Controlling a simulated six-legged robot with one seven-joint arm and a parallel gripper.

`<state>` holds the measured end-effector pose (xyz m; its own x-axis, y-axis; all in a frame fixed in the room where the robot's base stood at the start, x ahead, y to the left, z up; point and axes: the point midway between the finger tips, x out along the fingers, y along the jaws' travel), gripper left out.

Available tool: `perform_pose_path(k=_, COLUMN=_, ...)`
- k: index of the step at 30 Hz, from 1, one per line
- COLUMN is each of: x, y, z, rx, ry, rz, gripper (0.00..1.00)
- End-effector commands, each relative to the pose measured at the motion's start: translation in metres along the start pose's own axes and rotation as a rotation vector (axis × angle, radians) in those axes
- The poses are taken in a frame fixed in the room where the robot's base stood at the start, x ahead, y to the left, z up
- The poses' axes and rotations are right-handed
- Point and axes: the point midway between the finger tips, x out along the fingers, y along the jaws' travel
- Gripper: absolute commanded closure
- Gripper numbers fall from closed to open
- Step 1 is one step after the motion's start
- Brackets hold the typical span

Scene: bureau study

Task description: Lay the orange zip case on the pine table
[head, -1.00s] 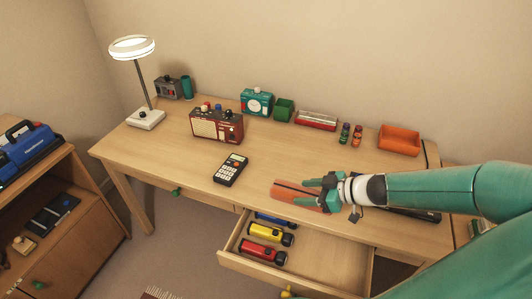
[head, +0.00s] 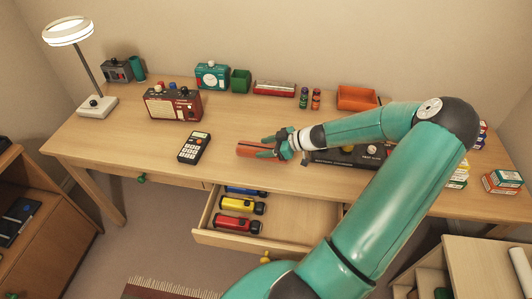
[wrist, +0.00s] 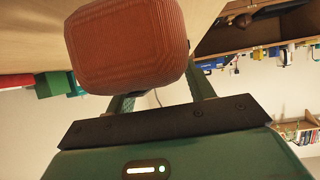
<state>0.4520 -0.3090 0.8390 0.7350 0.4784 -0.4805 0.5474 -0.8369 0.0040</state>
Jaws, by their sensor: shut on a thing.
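The orange zip case (head: 250,151) is in my gripper (head: 268,152), over the light wooden desk top (head: 120,135), right of a black calculator. The green fingers are shut on the case. In the wrist view the case (wrist: 125,42) shows as a ribbed, rounded orange-brown block between the fingers of my gripper (wrist: 160,98). The head view does not settle whether the case touches the desk top or hangs just above it. I cannot tell for certain whether this desk is the pine table.
The calculator (head: 194,147) and a dark device (head: 350,157) flank the case. An open drawer (head: 290,225) below holds flashlights. Small boxes (head: 503,182) stand at the right. The desk's left front is clear.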

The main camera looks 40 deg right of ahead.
Motion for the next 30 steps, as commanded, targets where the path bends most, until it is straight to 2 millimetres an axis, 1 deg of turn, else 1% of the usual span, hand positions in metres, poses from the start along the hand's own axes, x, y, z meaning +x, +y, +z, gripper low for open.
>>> perform_pose_path(k=1, x=0.005, y=0.004, z=0.004, rx=0.0, ry=0.001, rz=-0.001, gripper=0.8)
perform_pose_path(k=4, x=0.013, y=0.003, z=0.019, rx=0.002, ry=0.002, rz=-0.002, gripper=0.8)
perform_pose_path(k=7, x=0.018, y=0.003, z=0.028, rx=0.0, ry=0.001, rz=-0.001, gripper=0.8)
perform_pose_path(k=18, x=0.019, y=0.003, z=0.032, rx=0.0, ry=0.001, rz=0.0, gripper=0.8)
perform_pose_path(k=19, x=0.019, y=0.003, z=0.032, rx=-0.001, ry=0.0, rz=0.0, gripper=0.41)
perform_pose_path(k=21, x=0.019, y=0.003, z=0.032, rx=-0.001, ry=0.0, rz=0.0, gripper=0.27)
perform_pose_path(k=22, x=0.019, y=0.003, z=0.032, rx=-0.001, ry=0.0, rz=0.0, gripper=0.24)
perform_pose_path(k=30, x=0.019, y=0.003, z=0.031, rx=-0.001, ry=0.0, rz=0.0, gripper=0.24)
